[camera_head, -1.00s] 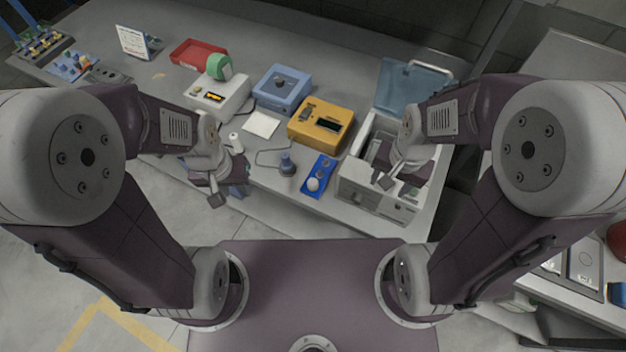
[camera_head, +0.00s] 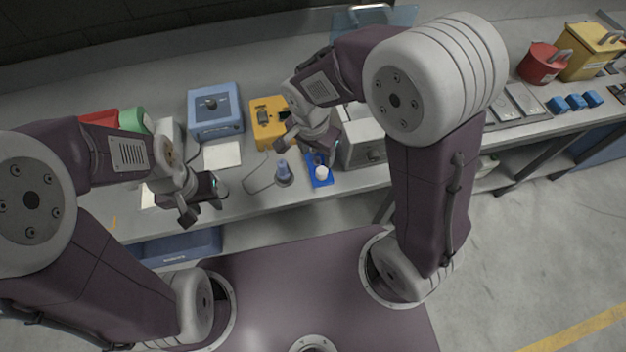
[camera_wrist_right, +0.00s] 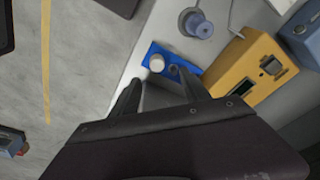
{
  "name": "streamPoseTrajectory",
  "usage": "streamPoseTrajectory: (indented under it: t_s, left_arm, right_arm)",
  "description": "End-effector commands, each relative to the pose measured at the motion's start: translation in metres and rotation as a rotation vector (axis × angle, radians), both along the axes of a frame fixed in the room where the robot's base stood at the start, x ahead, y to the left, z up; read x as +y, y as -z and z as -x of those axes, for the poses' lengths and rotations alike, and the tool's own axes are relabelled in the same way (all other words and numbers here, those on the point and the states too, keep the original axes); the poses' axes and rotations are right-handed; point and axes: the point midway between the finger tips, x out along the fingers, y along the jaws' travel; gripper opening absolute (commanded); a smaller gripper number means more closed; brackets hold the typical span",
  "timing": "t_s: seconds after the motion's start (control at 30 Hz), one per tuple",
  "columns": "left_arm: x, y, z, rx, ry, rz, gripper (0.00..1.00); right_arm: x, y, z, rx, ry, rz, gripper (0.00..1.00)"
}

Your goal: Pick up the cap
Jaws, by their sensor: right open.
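A small white round cap (camera_head: 321,173) sits on a blue holder (camera_head: 312,160) near the front edge of the bench. In the right wrist view the white cap (camera_wrist_right: 155,62) lies at the left end of the blue holder (camera_wrist_right: 147,52), just beyond the fingertips. A darker round piece (camera_wrist_right: 174,70) sits beside it. My right gripper (camera_head: 309,147) is open and empty, above and behind the holder; its two fingers (camera_wrist_right: 160,88) are apart. My left gripper (camera_head: 204,203) is open and empty, left of the holder at the bench's front edge.
A blue-grey bottle (camera_head: 283,171) stands left of the holder. A yellow device (camera_head: 268,122) and a blue box (camera_head: 214,112) stand behind. A white container (camera_head: 364,137) is close on the right. A red pot (camera_head: 541,64) is far right.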

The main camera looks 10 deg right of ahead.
Motion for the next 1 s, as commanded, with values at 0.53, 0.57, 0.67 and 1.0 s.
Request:
streamPoseTrajectory:
  t_s: [0.53, 0.57, 0.67, 1.0]
  left_arm:
    - [0.000, 0.006, 0.000, 0.000, 0.000, 0.000, 0.36]
    - [0.000, 0.006, 0.000, 0.000, 0.000, 0.000, 0.36]
    - [0.000, 0.006, 0.000, 0.000, 0.000, 0.000, 0.36]
    - [0.000, 0.008, 0.000, 0.000, 0.000, 0.000, 0.36]
  right_arm:
    - [0.004, 0.046, 0.001, 0.011, -0.033, 0.004, 0.54]
    - [0.004, 0.047, 0.000, 0.010, -0.033, 0.003, 0.54]
    - [0.002, 0.051, 0.000, 0.011, -0.033, 0.004, 0.54]
    - [-0.009, 0.097, -0.006, 0.010, -0.035, 0.003, 0.54]
